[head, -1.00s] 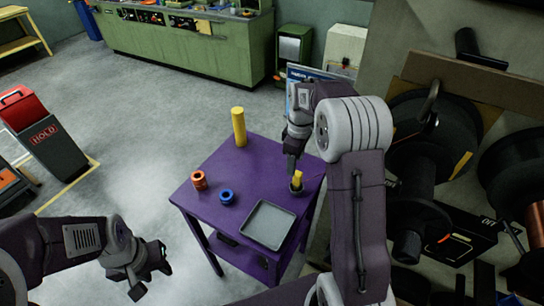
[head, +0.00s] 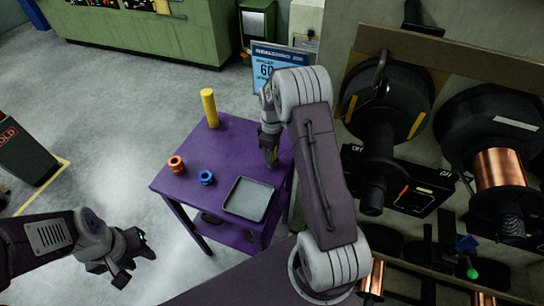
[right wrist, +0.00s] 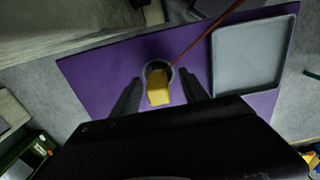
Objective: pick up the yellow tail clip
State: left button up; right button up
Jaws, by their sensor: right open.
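The yellow tail clip (right wrist: 158,92) stands in a dark round holder (right wrist: 151,66) on the purple table (head: 232,150). In the right wrist view it lies between the two fingers of my right gripper (right wrist: 160,80), with a visible gap on each side. My right gripper (head: 270,155) is open and points down at the table's right side in the head view, where it and the arm hide most of the clip and holder. My left gripper (head: 137,262) is open and empty, off the table at lower left.
A grey tray (head: 247,199) lies close to the holder. A thin reddish rod (right wrist: 205,36) runs up from the holder. Large spools (head: 385,105) fill the rack at right.

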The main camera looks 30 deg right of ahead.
jog(key=shift+w+d+f, duration=0.15)
jog(key=shift+w+f, duration=0.05)
jog(key=shift+f, duration=0.4)
jog(key=shift+s, duration=0.1)
grip_shut()
jog(key=shift+r, duration=0.1)
